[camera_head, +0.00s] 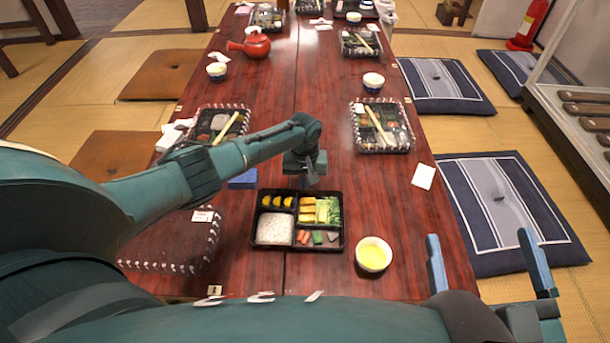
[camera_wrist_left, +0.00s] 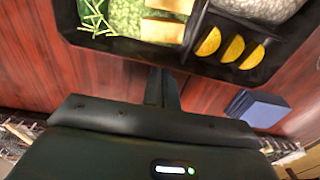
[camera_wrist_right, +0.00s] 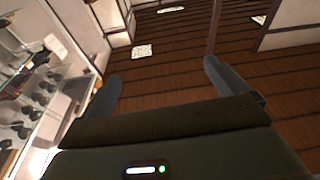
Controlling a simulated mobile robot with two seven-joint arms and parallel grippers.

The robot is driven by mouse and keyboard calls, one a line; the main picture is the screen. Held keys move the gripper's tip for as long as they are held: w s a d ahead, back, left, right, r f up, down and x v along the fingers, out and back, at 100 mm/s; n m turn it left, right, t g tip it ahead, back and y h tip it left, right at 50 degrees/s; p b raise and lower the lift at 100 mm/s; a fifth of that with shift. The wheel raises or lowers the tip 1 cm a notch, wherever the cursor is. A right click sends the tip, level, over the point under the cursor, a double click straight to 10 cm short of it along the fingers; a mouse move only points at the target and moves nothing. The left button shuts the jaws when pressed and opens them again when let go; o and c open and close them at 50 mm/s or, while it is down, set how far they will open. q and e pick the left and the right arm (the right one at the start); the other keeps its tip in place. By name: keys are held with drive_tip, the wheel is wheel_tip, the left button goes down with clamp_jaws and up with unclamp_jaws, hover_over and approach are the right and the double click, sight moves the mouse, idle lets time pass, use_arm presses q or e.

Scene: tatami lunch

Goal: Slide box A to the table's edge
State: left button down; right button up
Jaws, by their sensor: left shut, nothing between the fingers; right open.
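An open black bento box (camera_head: 297,248) lies on the table (camera_head: 330,275) a little back from the near edge, with rice, yellow slices, greens and other food in its compartments. No letter A is legible on it, so I cannot confirm it is box A. My left gripper (camera_head: 311,180) is shut and points down just behind the box's far wall. In the left wrist view its fingers (camera_wrist_left: 163,88) are right by the box wall (camera_wrist_left: 190,64); I cannot tell whether they touch. My right gripper (camera_head: 480,236) is open and empty, off the table's right side.
A clear-lidded box (camera_head: 170,245) with a small tag sits left, partly behind my arm. A yellow-filled bowl (camera_head: 373,254) stands right of the bento. A blue block (camera_head: 243,179) lies behind it. A covered box (camera_head: 383,125) and white card (camera_head: 423,176) lie farther back right.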

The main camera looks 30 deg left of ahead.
sight(305, 212)
use_arm(q)
drive_tip(key=shift+s, duration=0.1)
idle(0.3)
drive_tip(key=shift+s+d+r+p, duration=0.15)
drive_tip(key=shift+s+d+p, duration=0.05)
drive_tip(key=shift+p, duration=0.35)
drive_tip(key=shift+s+d+r+p, duration=0.15)
drive_tip(key=shift+s+p, duration=0.15)
drive_tip(key=shift+p, duration=0.4)
drive_tip(key=s+p, duration=0.1)
drive_tip(key=p, duration=0.1)
drive_tip(key=s+d+p, duration=0.1)
drive_tip(key=s+p, duration=0.1)
drive_tip(key=s+d+p, duration=0.1)
drive_tip(key=s+p, duration=0.1)
drive_tip(key=p, duration=0.1)
drive_tip(key=shift+s+d, duration=0.1)
drive_tip(key=shift+d, duration=0.1)
drive_tip(key=shift+s+d+f+p, duration=0.25)
drive_tip(key=shift+s+p, duration=0.1)
drive_tip(key=shift+s, duration=0.1)
drive_tip(key=shift+f, duration=0.1)
use_arm(e)
drive_tip(key=d+g+h, duration=0.2)
drive_tip(key=h, duration=0.1)
drive_tip(key=shift+d+f+g, duration=0.1)
drive_tip(key=shift+d+g, duration=0.2)
drive_tip(key=shift+g, duration=0.1)
